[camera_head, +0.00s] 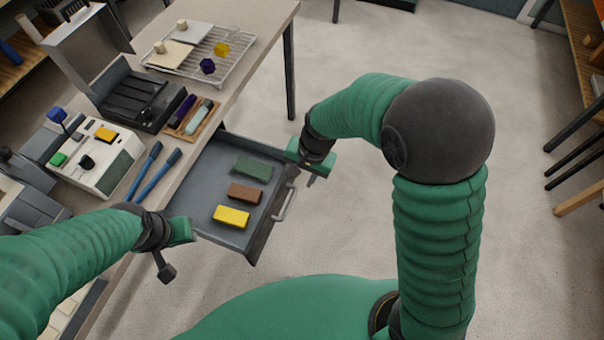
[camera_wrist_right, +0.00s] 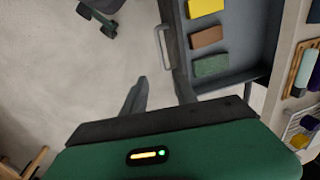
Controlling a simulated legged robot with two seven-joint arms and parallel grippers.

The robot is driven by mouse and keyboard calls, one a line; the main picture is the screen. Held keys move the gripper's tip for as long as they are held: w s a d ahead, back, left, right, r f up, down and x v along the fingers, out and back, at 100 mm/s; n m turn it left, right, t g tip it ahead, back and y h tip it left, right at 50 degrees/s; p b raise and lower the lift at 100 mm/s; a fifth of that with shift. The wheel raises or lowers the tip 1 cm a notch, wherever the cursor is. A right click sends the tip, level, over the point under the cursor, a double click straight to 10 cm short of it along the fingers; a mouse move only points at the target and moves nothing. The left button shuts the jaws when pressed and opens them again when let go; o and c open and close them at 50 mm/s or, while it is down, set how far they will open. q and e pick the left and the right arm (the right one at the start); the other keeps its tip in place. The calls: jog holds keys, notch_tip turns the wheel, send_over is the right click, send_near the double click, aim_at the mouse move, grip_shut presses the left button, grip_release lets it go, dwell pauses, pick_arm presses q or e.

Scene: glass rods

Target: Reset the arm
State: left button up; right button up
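My right gripper (camera_head: 310,178) hangs just beyond the far right corner of the open grey drawer (camera_head: 212,165). In the right wrist view, its two fingers (camera_wrist_right: 160,90) stand apart with nothing between them. The drawer handle (camera_head: 285,203) is close to the fingers but apart from them; it also shows in the right wrist view (camera_wrist_right: 161,47). My left gripper (camera_head: 172,262) is at the drawer's near left corner, and its finger opening is not clear. The drawer holds a green block (camera_head: 253,169), a brown block (camera_head: 245,193) and a yellow block (camera_head: 231,217).
The bench carries a wire rack (camera_head: 213,55), a dark open case (camera_head: 135,98), a wooden tray (camera_head: 191,119), two blue-handled tools (camera_head: 155,172) and a white device (camera_head: 99,155). Open floor (camera_head: 345,230) lies right of the drawer. Shelving stands at far right.

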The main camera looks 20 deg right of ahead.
jog(key=s+d+r+n+t+h, duration=0.1)
jog(key=s+d+r+n, duration=0.2)
jog(key=s+d+n, duration=0.4)
jog(key=s+d, duration=0.1)
jog(key=s, duration=0.2)
jog(key=shift+s+d+h, duration=0.15)
jog(key=shift+d+h, duration=0.05)
jog(key=shift+h, duration=0.2)
jog(key=shift+s+r, duration=0.1)
jog(key=shift+s, duration=0.05)
